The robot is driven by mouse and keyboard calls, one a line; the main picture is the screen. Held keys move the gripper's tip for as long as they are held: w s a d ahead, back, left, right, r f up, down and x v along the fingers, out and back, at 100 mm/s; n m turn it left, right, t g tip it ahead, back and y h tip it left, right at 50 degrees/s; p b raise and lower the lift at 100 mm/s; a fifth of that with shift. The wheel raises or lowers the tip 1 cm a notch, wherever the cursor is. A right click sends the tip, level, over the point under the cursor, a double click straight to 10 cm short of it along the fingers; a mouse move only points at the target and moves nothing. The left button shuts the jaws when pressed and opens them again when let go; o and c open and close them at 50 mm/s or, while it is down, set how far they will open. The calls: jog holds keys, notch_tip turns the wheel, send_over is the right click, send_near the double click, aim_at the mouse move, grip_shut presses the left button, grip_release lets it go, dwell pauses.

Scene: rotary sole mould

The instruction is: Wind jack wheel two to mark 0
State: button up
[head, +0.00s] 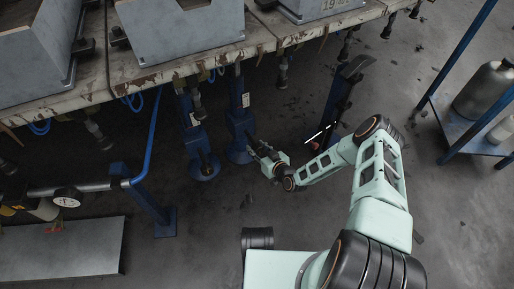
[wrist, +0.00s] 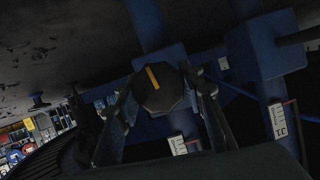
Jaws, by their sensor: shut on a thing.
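In the wrist view a dark, many-sided jack wheel (wrist: 160,98) with a yellow stripe fills the space between the fingers of my gripper (wrist: 165,100). The fingers touch it on both sides, and the stripe points up and slightly left. In the head view my gripper (head: 259,148) is at the right-hand blue jack (head: 240,128) under the bench; the wheel itself is hard to make out there. White scale plates show in the wrist view, one below the wheel (wrist: 180,145) and one at right (wrist: 279,120). Their readings are too small and dark to tell.
Another blue jack (head: 201,150) stands just left. The worn bench (head: 150,72) with grey moulds overhangs the jacks. A blue post (head: 340,95) stands right of them, and a blue rack (head: 470,135) with cylinders is farther right. The floor between is mostly clear.

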jog(key=n+t+h+p, duration=0.1)
jog(key=n+p, duration=0.1)
jog(key=shift+a+r+n+h, duration=0.1)
jog(key=shift+n+h, duration=0.2)
jog(key=n+t, duration=0.1)
jog(key=n, duration=0.1)
jog(key=n+t+h, duration=0.1)
jog(key=shift+n+h, duration=0.3)
jog(key=shift+n, duration=0.1)
jog(key=n+t+h+b, duration=0.1)
jog(key=n, duration=0.3)
jog(key=shift+t+b, duration=0.4)
jog(key=n+t, duration=0.2)
jog(key=n, duration=0.2)
jog(key=shift+w+n, duration=0.1)
jog(key=shift+n, duration=0.3)
jog(key=shift+d, duration=0.2)
jog(key=o, duration=1.2)
jog(key=shift+r, duration=0.1)
